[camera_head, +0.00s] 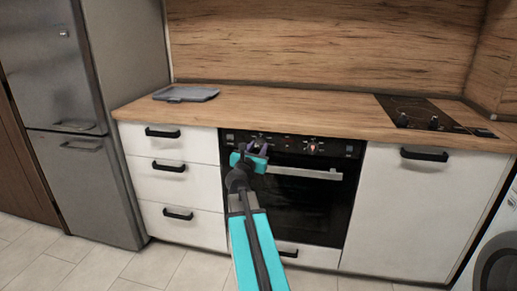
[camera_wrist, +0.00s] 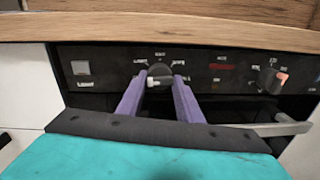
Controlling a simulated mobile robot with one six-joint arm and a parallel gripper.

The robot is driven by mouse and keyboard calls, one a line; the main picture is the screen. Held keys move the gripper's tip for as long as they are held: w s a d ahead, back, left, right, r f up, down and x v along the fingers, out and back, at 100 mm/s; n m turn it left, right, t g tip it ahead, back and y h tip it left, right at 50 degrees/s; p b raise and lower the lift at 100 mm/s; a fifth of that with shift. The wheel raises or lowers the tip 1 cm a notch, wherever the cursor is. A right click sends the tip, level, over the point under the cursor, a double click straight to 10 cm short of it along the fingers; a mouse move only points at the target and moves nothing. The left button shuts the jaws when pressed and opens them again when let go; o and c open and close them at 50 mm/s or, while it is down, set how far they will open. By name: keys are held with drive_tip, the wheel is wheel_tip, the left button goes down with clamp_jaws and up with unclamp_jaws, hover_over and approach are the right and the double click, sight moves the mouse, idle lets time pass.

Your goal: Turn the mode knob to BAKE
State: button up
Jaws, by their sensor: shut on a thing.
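The mode knob (camera_wrist: 160,73) is a dark round knob with a pale pointer, on the oven's black control panel (camera_wrist: 215,58), seen in the wrist view. White labels surround it, too blurred to read surely. My gripper (camera_wrist: 162,80) has its two purple fingers on either side of the knob, shut on it. The pale pointer shows low and a little left between the fingers. In the head view my gripper (camera_head: 258,147) reaches the left part of the panel and hides most of the knob. The oven (camera_head: 302,200) has its door closed.
A second knob with a reddish mark (camera_wrist: 273,80) sits to the right on the panel. The oven door handle (camera_head: 305,172) runs just below. The wooden counter (camera_head: 300,110) overhangs above. A grey tray (camera_head: 186,93) and a cooktop (camera_head: 415,112) lie on the counter.

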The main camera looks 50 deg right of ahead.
drive_tip(key=m, duration=0.1)
drive_tip(key=m+b, duration=0.1)
drive_tip(key=m, duration=0.1)
drive_tip(key=shift+w+a+f, duration=0.1)
drive_tip(key=shift+w+a, duration=0.1)
drive_tip(key=m+b, duration=0.1)
drive_tip(key=m, duration=0.3)
drive_tip(key=shift+y+b, duration=0.3)
drive_tip(key=m+b, duration=0.1)
drive_tip(key=m, duration=0.2)
drive_tip(key=shift+m+b, duration=0.3)
drive_tip(key=shift+b, duration=0.05)
drive_tip(key=m+b, duration=0.2)
drive_tip(key=m, duration=0.1)
drive_tip(key=m+b, duration=0.2)
drive_tip(key=m, duration=0.1)
drive_tip(key=shift+m+t+y, duration=0.3)
drive_tip(key=shift+m, duration=0.1)
drive_tip(key=m+b, duration=0.6)
drive_tip(key=m, duration=0.1)
drive_tip(key=shift+s+m+t+b, duration=0.1)
drive_tip(key=shift+m+t+b, duration=0.2)
drive_tip(key=shift+m+b, duration=0.1)
drive_tip(key=shift+r+m+b, duration=0.2)
drive_tip(key=shift+m+b, duration=0.7)
drive_tip(key=shift+m, duration=0.3)
